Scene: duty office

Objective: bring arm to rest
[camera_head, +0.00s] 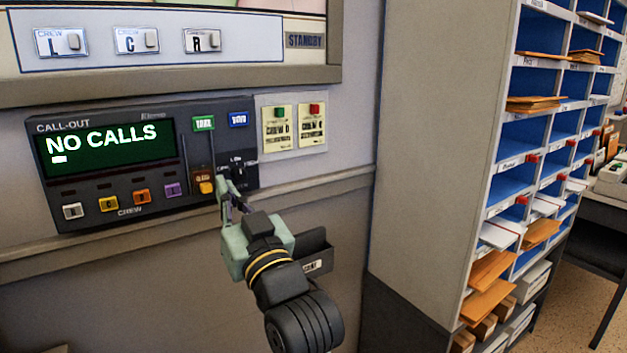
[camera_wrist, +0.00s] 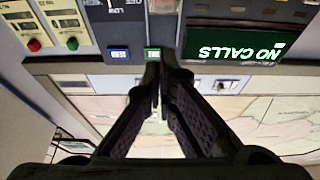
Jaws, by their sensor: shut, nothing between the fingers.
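My gripper (camera_head: 228,190) is in front of the lower right part of the call-out panel (camera_head: 105,192). Its fingers are together and hold nothing. In the wrist view the closed fingertips (camera_wrist: 163,72) appear just below the green button (camera_wrist: 152,53). The panel's screen (camera_head: 110,145) reads "NO CALLS". My arm reaches up from the lower middle of the head view. The gripper hides part of the panel's lower right corner. I cannot tell whether the fingertips touch the panel.
Two cream plates (camera_head: 295,128) with a red and a green button are right of the panel. A switch strip (camera_head: 150,40) with L, C and R is above. A dark wall holder (camera_head: 313,252) is beside my gripper. A pigeonhole cabinet (camera_head: 440,150) stands at the right.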

